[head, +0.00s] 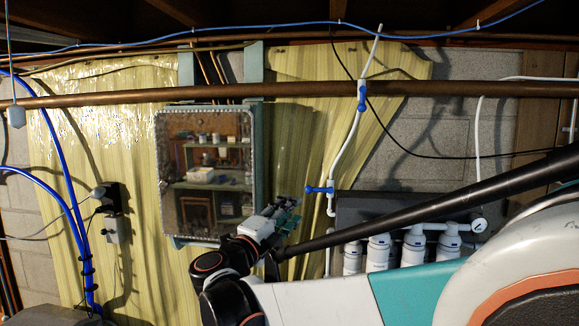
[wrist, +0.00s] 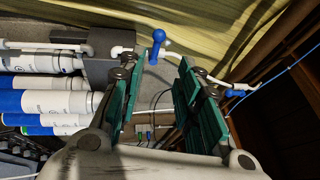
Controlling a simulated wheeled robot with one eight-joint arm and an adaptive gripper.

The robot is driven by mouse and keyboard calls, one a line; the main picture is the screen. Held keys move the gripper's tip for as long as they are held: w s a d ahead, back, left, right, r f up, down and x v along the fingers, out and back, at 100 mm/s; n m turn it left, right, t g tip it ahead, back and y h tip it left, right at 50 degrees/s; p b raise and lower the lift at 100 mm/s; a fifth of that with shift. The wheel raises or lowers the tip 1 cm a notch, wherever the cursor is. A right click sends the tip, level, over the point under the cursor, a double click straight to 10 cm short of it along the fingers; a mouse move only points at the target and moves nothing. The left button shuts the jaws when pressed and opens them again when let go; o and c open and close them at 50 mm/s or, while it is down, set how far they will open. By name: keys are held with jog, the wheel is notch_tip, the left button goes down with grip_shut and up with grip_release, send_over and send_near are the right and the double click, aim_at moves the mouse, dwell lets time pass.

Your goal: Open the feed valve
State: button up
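Two small blue valve handles sit on a thin white pipe in front of the wall. The lower handle (head: 319,190) points sideways, at the left of the dark filter housing; it also shows in the wrist view (wrist: 154,46), just beyond my left fingertip. The upper handle (head: 362,97) lies along the pipe near the copper pipe; it also shows in the wrist view (wrist: 237,92), beyond my right finger. I cannot tell which one is the feed valve. My gripper (head: 287,212) is open and empty, left of and slightly below the lower handle. Its green fingers (wrist: 172,50) stand apart.
White filter cartridges (head: 379,252) hang below the dark housing (head: 380,208) with a small gauge (head: 478,224). A glass-fronted cabinet (head: 207,175) is on the wall behind my gripper. A copper pipe (head: 300,90) runs across above. Blue hoses (head: 62,160) are far left.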

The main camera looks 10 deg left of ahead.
aim_at(310, 191)
jog(key=x, duration=0.4)
jog(key=p+x, duration=0.1)
jog(key=x, duration=0.4)
jog(key=p+x, duration=0.1)
jog(key=x, duration=0.4)
jog(key=shift+w+a+f, duration=0.2)
jog(key=shift+w+f, duration=0.05)
jog(key=shift+f, duration=0.05)
jog(key=shift+c, duration=0.2)
grip_shut()
